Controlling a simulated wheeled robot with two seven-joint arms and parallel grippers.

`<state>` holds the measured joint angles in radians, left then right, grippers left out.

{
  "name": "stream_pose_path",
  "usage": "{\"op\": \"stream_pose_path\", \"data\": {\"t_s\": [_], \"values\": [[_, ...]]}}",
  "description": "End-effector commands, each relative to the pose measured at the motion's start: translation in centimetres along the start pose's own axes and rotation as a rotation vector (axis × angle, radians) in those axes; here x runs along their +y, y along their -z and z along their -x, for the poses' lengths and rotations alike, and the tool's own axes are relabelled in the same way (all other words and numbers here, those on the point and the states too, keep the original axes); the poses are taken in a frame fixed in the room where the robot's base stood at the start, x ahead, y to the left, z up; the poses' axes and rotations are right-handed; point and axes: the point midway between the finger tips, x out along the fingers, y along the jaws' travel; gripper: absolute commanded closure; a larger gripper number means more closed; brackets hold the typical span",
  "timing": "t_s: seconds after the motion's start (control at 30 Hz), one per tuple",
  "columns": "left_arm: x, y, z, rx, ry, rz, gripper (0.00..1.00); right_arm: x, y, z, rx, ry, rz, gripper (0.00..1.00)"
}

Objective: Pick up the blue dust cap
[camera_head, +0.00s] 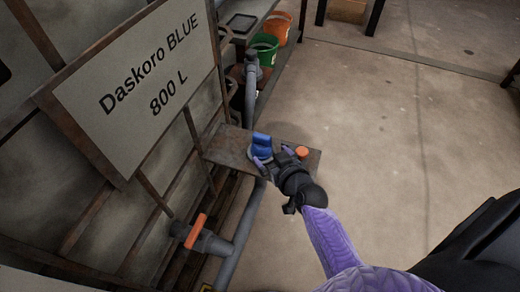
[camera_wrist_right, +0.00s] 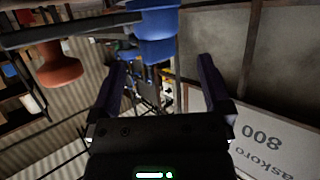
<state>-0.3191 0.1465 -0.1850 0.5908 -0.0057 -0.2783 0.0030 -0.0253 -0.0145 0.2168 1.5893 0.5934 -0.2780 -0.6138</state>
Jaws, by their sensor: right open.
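The blue dust cap (camera_head: 261,141) stands on a small rusty shelf (camera_head: 228,150) that juts out beside the vat. My right gripper (camera_head: 272,156) is right at the cap, on its near side, with its jaws open. In the right wrist view the blue cap (camera_wrist_right: 155,38) is at the top, sideways between the two spread fingers (camera_wrist_right: 162,65). No grip on it shows, and I cannot tell whether a finger touches it. My left gripper is not in view.
An orange cap (camera_head: 302,151) stands on the same shelf, close to the right gripper; it also shows in the wrist view (camera_wrist_right: 60,68). The vat's sign (camera_head: 140,90) and a pipe (camera_head: 250,95) are to the left. An orange-handled valve (camera_head: 196,231) is below. Open floor lies right.

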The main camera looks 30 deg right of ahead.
Motion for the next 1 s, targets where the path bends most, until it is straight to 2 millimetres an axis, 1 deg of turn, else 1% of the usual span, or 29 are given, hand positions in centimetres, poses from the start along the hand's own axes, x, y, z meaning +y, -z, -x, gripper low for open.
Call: {"op": "stream_pose_path", "data": {"t_s": [0.03,0.13,0.2,0.3,0.4,0.6,0.67,0.7,0.87,0.9,0.97,1.0], "values": [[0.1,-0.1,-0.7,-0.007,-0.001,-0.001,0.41,0.0,-0.4,-0.9,-0.002,0.001,-0.002,0.0],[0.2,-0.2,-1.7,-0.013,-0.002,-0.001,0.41,0.1,-0.5,-2.5,-0.003,0.0,-0.001,0.0],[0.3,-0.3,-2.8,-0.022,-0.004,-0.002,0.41,0.3,-0.7,-4.1,-0.003,0.001,-0.003,0.0],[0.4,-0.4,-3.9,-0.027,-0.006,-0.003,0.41,0.4,-0.6,-5.9,-0.005,0.001,-0.003,0.0],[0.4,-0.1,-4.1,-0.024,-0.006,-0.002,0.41,0.4,-0.3,-6.7,-0.005,0.002,-0.001,0.0],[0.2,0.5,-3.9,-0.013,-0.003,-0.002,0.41,0.4,0.0,-6.7,-0.005,0.002,0.0,0.0],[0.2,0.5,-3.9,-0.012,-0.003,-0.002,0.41,0.4,0.0,-6.7,-0.005,0.002,0.0,0.13],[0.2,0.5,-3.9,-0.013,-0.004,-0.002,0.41,0.4,0.0,-6.7,-0.005,0.002,0.0,0.21],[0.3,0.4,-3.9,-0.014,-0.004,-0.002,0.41,0.4,0.0,-6.6,-0.005,0.002,0.0,0.55],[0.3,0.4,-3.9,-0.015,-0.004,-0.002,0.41,0.4,0.0,-6.6,-0.006,0.002,0.0,0.64],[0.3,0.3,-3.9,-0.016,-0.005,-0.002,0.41,0.4,-0.1,-6.6,-0.006,0.002,0.0,0.76],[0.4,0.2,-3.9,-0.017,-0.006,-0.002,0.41,0.4,-0.1,-6.6,-0.006,0.002,0.0,0.81]]}}
